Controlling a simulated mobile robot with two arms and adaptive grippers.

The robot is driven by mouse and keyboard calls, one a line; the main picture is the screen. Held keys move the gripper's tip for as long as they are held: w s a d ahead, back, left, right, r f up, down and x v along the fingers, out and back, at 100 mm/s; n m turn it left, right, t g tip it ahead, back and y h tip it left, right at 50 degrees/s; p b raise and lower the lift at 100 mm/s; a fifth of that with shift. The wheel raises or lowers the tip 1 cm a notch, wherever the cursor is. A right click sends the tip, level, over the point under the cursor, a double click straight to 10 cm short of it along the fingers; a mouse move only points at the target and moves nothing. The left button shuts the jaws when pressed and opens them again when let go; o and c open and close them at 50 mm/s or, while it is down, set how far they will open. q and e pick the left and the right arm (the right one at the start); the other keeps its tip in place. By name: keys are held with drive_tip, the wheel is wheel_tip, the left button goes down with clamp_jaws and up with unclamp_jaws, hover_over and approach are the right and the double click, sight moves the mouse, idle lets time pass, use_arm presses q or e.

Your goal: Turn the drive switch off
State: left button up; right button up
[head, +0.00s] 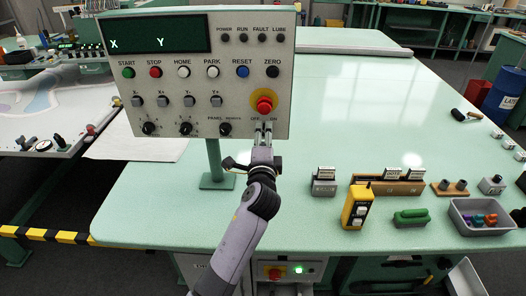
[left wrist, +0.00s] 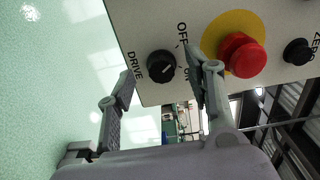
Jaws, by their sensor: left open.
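The drive switch (left wrist: 161,66) is a round black knob with a white mark, on the pale face of the control panel (head: 170,108). Its DRIVE, OFF and ON labels show in the left wrist view; which label the mark points at is hard to tell. My left gripper (head: 263,130) is open in front of the panel's lower right corner and hides the knob in the head view. In the left wrist view its fingertips (left wrist: 170,72) lie on either side of the knob; contact cannot be told. My right gripper is not in view.
A red emergency button (head: 264,104) on a yellow disc sits just above the drive switch, close to one finger. A black ZERO button (head: 272,72) is above it. A yellow pendant (head: 357,206), green-handled tool (head: 411,217) and grey tray (head: 460,222) stand on the green table (head: 330,120).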

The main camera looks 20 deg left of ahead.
use_arm(q)
drive_tip(key=v, duration=1)
drive_tip(key=shift+s, duration=0.15)
